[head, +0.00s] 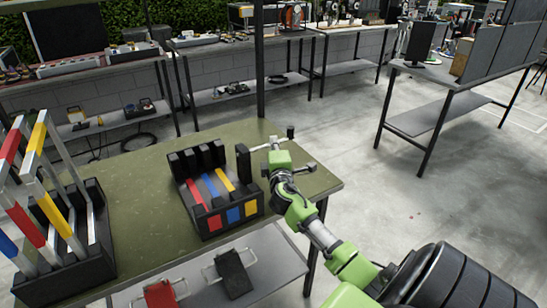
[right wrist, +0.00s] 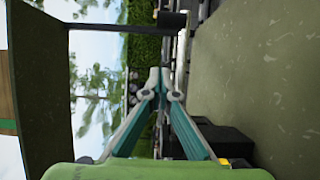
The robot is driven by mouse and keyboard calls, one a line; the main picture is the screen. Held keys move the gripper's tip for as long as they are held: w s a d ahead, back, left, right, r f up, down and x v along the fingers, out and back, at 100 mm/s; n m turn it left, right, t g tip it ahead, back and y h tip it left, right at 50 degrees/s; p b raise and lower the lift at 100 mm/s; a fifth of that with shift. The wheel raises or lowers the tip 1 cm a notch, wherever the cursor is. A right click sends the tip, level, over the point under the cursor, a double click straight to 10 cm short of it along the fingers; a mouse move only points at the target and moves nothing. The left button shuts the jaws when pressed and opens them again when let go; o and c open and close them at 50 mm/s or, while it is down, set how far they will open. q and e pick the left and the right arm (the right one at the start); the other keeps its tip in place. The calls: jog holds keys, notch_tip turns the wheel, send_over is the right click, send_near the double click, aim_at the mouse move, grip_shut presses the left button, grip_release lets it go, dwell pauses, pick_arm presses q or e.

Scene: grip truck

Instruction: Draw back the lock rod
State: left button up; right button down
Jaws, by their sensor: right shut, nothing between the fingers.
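My right gripper (head: 275,144) is over the right end of the green-topped table. In the right wrist view its teal and grey fingers (right wrist: 165,77) meet at the tips, with nothing between them. A dark upright plate (head: 243,162) stands to the left of the gripper in the head view. My left gripper is out of view.
A black box (head: 216,222) with red, blue and yellow strips stands on the green table (head: 137,167) left of the plate. A black rack with coloured bars (head: 82,270) stands at the left. Open floor (head: 330,115) lies behind, with other benches farther off.

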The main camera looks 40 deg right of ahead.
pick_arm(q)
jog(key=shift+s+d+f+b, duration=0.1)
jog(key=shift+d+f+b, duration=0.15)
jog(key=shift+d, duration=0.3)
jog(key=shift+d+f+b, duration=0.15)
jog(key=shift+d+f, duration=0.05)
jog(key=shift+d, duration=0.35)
pick_arm(e)
jog(key=v, duration=0.6)
jog(key=shift+s, duration=0.35)
jog(key=shift+a, duration=0.1)
jog(key=shift+f, duration=0.1)
